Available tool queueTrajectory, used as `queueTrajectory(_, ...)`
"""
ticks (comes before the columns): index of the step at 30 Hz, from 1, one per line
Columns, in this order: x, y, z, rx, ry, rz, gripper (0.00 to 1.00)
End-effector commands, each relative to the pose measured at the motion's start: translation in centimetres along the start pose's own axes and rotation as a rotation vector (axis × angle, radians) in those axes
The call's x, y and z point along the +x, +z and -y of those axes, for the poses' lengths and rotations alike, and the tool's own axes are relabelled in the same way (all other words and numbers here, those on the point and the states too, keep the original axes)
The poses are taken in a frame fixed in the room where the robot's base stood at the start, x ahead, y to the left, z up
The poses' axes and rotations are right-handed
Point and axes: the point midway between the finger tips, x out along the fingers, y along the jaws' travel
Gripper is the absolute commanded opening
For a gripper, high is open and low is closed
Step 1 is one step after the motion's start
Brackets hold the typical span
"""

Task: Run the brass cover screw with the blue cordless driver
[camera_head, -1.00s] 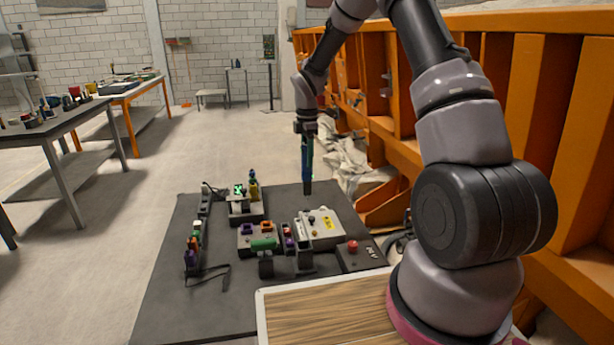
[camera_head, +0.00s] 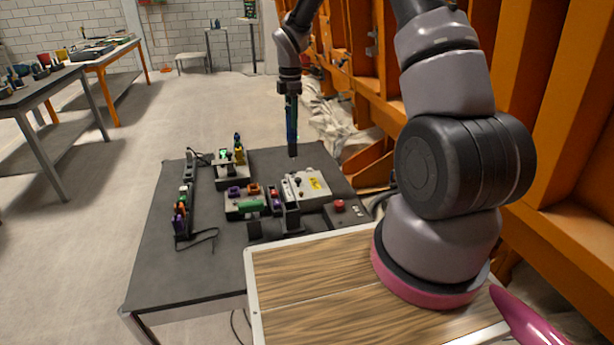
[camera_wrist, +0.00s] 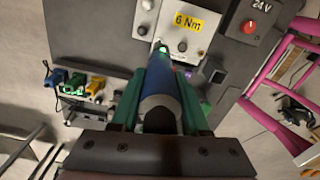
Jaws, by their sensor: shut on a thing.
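My gripper (camera_head: 290,88) points straight down above the far part of the grey bench and is shut on the blue driver (camera_head: 291,120), which hangs upright. In the wrist view my gripper's green fingers (camera_wrist: 166,82) close on both sides of the driver's blue body (camera_wrist: 169,70). I cannot make out the brass cover screw for certain.
A "24 V" unit with a red button (camera_wrist: 249,27) sits beside the box; the button (camera_head: 339,205) also shows in the head view. Orange wall (camera_head: 555,150) stands right.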

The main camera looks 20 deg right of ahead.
Motion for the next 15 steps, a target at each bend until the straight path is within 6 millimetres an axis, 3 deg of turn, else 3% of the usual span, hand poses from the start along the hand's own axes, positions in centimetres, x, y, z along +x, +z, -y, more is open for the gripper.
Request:
queueTrajectory(5,-0.5,-0.5,2.4,-0.001,0.001,-0.001,0.00)
queueTrajectory(15,-1.1,-1.7,9.9,-0.001,0.001,0.000,0.00)
